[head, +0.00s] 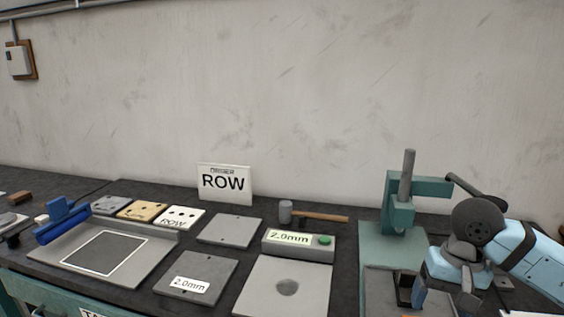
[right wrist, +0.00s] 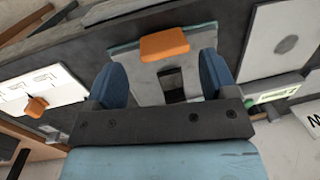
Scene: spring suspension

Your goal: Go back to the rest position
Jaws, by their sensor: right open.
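My right arm comes in from the right in the head view, in front of the green press (head: 378,245). Its gripper (head: 425,297) points down over the press base, and its fingertips are hard to make out there. In the right wrist view the two blue fingers of the right gripper (right wrist: 161,72) stand wide apart, with nothing clamped between them. A dark block (right wrist: 171,86) and an orange block (right wrist: 165,43) show beyond the fingers. My left gripper is not in view.
A tray with a blue bar (head: 62,226) stands at the left. The wall is behind.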

